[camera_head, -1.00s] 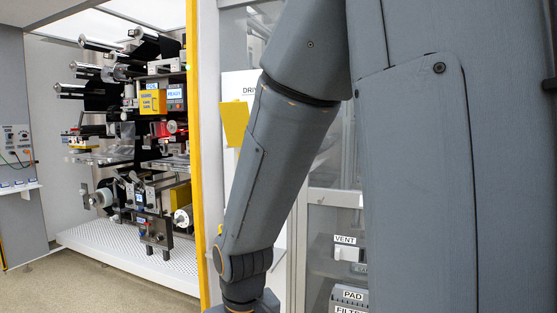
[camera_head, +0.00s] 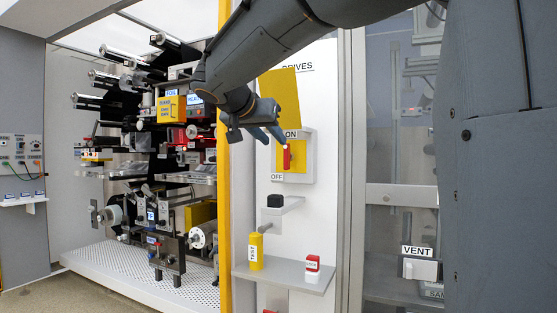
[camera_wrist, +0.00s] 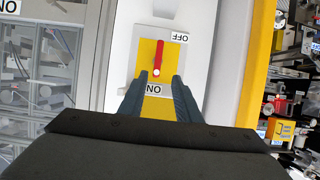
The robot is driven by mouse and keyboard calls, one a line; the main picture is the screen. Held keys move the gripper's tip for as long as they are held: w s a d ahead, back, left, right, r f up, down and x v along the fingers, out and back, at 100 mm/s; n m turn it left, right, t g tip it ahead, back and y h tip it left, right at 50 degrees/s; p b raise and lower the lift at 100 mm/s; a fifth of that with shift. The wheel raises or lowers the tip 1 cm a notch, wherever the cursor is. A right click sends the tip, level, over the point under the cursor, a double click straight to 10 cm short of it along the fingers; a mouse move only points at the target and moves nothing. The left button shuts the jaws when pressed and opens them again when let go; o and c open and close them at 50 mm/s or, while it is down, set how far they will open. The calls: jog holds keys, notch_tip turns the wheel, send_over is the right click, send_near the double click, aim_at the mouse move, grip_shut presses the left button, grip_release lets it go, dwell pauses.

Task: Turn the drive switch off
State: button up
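The drive switch has a red handle (camera_head: 287,157) on a yellow plate in a pale box on the white DRIVES panel. The handle stands upright between the ON label (camera_head: 291,133) above and the OFF label (camera_head: 277,177) below. In the wrist view, which is upside down, the red handle (camera_wrist: 158,58) lies just ahead of the fingers, its rounded end towards ON. My gripper (camera_head: 279,137) is in front of the upper part of the switch. Its two fingers (camera_wrist: 158,84) are apart with nothing between them; contact with the handle cannot be told.
A yellow flap (camera_head: 280,92) is above the switch. Below are a black knob (camera_head: 275,201) on a bracket and a shelf (camera_head: 285,277) with a yellow cylinder (camera_head: 256,251) and a red-and-white lock (camera_head: 312,268). A yellow post (camera_head: 223,200) separates the panel from the roller machine.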

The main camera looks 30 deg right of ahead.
aim_at(285, 149)
jog(key=x, duration=0.2)
jog(key=p+x, duration=0.1)
jog(key=x, duration=0.5)
jog(key=shift+s+d+r, duration=0.15)
jog(key=shift+d+r, duration=0.1)
jog(key=shift+d, duration=0.05)
grip_shut()
